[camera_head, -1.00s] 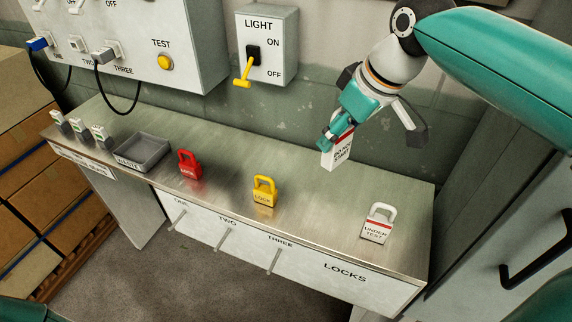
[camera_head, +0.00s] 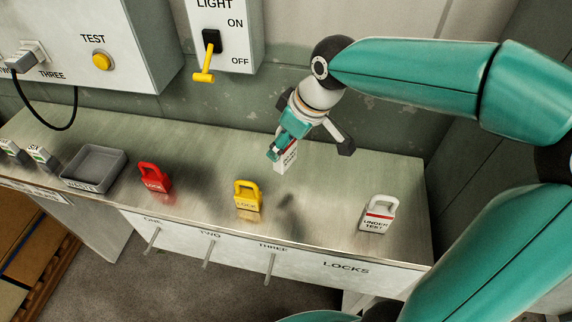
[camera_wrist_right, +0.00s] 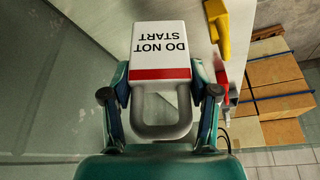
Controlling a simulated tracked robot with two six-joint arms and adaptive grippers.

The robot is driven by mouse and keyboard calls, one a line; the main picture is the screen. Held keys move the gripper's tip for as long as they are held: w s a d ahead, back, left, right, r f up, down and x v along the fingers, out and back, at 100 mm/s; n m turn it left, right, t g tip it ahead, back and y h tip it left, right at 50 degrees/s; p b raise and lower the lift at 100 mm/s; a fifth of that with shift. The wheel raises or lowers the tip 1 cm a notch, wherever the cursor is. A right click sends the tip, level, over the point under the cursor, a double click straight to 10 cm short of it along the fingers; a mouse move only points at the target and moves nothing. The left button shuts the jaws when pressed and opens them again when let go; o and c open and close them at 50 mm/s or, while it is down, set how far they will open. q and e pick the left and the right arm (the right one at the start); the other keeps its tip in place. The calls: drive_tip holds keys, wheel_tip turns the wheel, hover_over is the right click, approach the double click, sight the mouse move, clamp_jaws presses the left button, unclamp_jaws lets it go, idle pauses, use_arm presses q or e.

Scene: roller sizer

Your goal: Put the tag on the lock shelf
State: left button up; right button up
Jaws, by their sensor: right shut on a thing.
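A white tag with a red band and the words DO NOT START (camera_head: 287,158) is held in my right gripper (camera_head: 281,150), above the back part of the metal bench. In the right wrist view the tag (camera_wrist_right: 158,45) sits between the two fingers (camera_wrist_right: 160,97), its grey loop towards the palm. The lock shelf appears to be the bench top (camera_head: 325,215) above the LOCKS label (camera_head: 346,268). On it stand a yellow lock (camera_head: 247,197), a red lock (camera_head: 154,178) and a white UNDER TEST tag (camera_head: 377,214). My left gripper is out of view.
A grey tray (camera_head: 94,166) and small labelled blocks (camera_head: 42,157) are at the bench's left. A light switch box with a yellow handle (camera_head: 205,66) and a panel with a TEST button (camera_head: 102,61) hang on the wall behind. Bench top between the yellow lock and UNDER TEST tag is clear.

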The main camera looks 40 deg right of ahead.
sight(286, 165)
wheel_tip(286, 165, down, 8)
drive_tip(key=shift+r, duration=0.2)
idle(0.3)
drive_tip(key=o, duration=1.2)
drive_tip(key=v, duration=1.2)
drive_tip(key=shift+s, duration=0.1)
